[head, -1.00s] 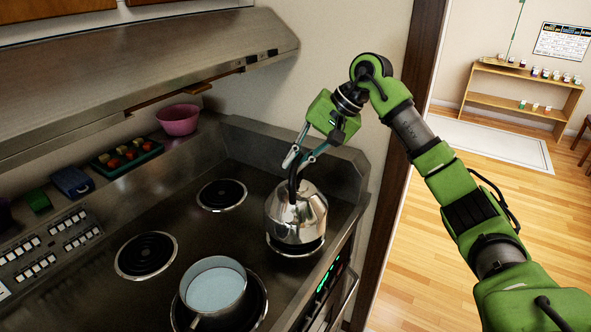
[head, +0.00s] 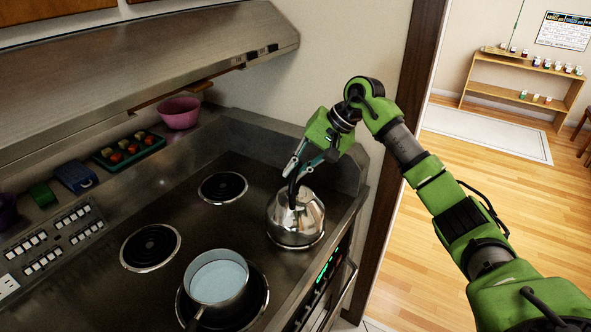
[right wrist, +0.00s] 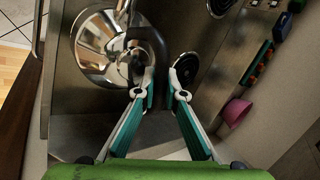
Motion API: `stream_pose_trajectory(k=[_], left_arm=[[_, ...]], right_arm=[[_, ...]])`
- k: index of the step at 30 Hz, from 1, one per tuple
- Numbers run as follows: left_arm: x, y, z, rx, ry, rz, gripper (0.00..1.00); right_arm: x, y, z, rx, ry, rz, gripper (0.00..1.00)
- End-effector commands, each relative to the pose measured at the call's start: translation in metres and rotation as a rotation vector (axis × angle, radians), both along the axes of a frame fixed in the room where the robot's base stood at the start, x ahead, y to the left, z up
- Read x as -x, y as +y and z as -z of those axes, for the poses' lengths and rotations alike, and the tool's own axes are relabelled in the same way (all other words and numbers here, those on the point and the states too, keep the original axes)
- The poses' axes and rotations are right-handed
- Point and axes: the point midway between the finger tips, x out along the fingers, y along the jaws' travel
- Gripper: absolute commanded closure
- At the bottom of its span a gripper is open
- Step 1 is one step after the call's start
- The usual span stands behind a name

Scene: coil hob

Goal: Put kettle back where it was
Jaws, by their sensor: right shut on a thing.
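The shiny metal kettle (head: 295,219) is upright over the front right burner and covers most of it; it looks seated there. Its dark handle rises into my right gripper (head: 300,166). In the right wrist view the kettle (right wrist: 97,45) is at the upper left, and the right gripper's fingers (right wrist: 163,93) are at the dark handle, shut on it. The exact contact between kettle base and burner is hard to see. My left gripper is not in view.
A pot of pale liquid (head: 219,280) stands on the front left burner. Two back burners, one (head: 222,188) behind the kettle and one (head: 150,247) further left, are bare. A pink bowl (head: 180,113) and a tray of food (head: 128,150) sit on the back ledge. The range hood overhangs.

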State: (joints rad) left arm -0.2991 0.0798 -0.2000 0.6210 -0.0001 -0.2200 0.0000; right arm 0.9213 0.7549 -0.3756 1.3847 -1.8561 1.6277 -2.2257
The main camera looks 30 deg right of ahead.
Motion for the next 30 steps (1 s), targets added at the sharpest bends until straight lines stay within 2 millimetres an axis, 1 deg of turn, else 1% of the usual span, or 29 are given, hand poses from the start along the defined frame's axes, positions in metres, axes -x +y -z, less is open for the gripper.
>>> stream_pose_trajectory(k=[1,2,3,12,15,17,20,27,30], left_arm=[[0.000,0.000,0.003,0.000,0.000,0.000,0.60],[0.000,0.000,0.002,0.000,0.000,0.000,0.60],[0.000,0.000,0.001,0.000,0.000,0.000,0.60],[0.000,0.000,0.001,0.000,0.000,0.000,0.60],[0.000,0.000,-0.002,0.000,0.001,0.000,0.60],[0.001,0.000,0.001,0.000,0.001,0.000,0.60],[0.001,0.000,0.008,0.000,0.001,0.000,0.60],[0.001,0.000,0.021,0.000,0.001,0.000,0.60],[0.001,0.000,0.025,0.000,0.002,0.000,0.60]], right_arm=[[-0.001,0.000,0.000,-0.002,-0.005,0.001,1.00],[0.000,0.000,0.001,0.000,0.000,0.000,0.82],[0.000,0.000,0.001,0.000,0.000,0.000,0.73],[0.000,0.000,0.001,0.001,0.001,0.000,0.73],[0.000,0.000,-0.003,0.000,0.000,0.000,0.73],[0.001,-0.003,-0.005,0.001,-0.001,0.001,0.73],[0.006,-0.011,-0.017,0.002,-0.004,0.002,0.73],[0.025,-0.034,-0.061,0.002,-0.004,0.003,0.73],[0.032,-0.042,-0.077,0.001,-0.003,0.002,0.73]])
